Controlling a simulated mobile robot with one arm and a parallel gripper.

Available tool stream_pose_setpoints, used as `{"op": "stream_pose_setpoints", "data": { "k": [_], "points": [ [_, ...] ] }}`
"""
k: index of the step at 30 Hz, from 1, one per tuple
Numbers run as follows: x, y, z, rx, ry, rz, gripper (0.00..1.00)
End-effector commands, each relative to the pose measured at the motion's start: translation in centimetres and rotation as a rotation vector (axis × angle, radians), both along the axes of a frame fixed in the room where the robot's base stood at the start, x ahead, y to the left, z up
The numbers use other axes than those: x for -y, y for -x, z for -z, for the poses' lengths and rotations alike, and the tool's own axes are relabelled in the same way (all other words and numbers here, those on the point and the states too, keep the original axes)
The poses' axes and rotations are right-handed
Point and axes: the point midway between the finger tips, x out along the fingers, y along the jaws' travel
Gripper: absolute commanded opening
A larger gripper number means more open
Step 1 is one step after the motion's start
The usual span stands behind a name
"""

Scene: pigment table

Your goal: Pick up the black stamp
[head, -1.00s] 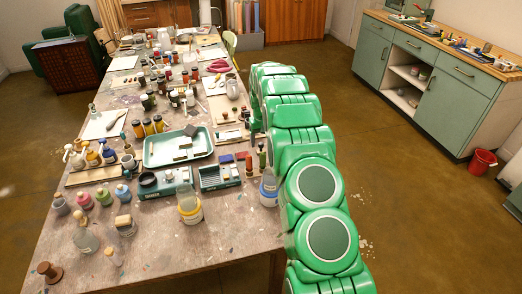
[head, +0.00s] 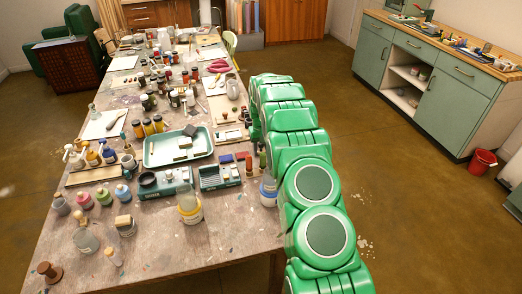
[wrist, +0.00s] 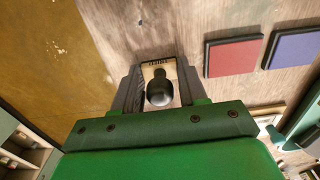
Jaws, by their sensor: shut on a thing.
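The black stamp (wrist: 160,92) has a round black knob handle and a pale base with small dark lettering on one edge. In the wrist view it sits between the two grey fingers of my gripper (wrist: 158,88), which is shut on it. I cannot tell whether its base touches the table. In the head view my green arm reaches along the table's right edge and hides most of the gripper and the stamp.
A red pad (wrist: 234,56) and a blue pad (wrist: 293,47) lie to the right of the gripper. A pale green tray (head: 160,158), bottles and jars crowd the table (head: 170,240). The floor beyond the table edge (wrist: 55,50) is clear.

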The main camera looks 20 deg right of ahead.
Motion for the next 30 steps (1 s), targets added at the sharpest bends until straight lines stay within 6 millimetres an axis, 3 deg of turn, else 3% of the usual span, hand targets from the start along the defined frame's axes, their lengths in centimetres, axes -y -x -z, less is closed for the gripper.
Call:
{"op": "stream_pose_setpoints", "data": {
  "k": [11,18,30],
  "points": [
    [0.0,0.0,-0.5,0.001,0.0,0.0,0.13],
    [0.0,-0.1,-3.4,0.005,0.001,-0.001,0.13],
    [-0.4,2.8,-6.4,-0.001,0.0,0.0,0.13]
  ]
}}
